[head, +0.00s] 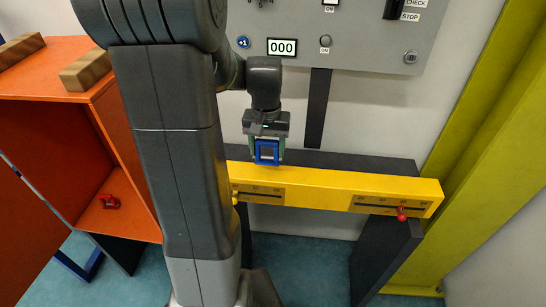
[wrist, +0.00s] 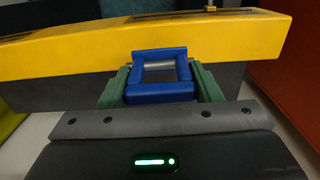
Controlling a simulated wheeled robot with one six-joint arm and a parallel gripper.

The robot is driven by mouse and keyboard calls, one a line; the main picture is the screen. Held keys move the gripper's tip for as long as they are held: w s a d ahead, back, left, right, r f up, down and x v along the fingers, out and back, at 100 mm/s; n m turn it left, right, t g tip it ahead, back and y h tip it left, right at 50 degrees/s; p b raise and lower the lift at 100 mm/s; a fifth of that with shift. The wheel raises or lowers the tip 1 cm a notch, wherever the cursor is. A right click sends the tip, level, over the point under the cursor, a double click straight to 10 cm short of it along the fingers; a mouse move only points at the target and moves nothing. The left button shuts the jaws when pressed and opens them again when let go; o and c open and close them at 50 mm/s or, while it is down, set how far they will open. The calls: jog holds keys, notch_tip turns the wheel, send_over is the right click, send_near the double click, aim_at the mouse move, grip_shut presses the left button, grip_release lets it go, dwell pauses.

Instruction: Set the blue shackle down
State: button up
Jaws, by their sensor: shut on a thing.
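The blue shackle (head: 267,152) is a small square blue frame with an open middle. My gripper (head: 266,140) is shut on it and holds it just behind the yellow beam (head: 330,190), over the dark ledge. In the wrist view the blue shackle (wrist: 161,94) sits between the two green fingers of my gripper (wrist: 163,84), with the yellow beam (wrist: 70,55) beyond it. I cannot tell whether the shackle touches the beam or the ledge.
The dark ledge (head: 380,163) runs behind the beam. A red knob (head: 402,214) sits on the beam's right slider. A grey panel (head: 370,45) is on the wall above. An orange cabinet (head: 60,85) with wooden blocks (head: 86,70) and a red object (head: 109,202) stands left.

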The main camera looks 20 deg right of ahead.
aim_at(267, 156)
jog(key=shift+f, duration=2)
jog(key=shift+f, duration=0.1)
jog(key=o, duration=1.2)
notch_tip(267, 156, up, 12)
jog(key=shift+r, duration=0.1)
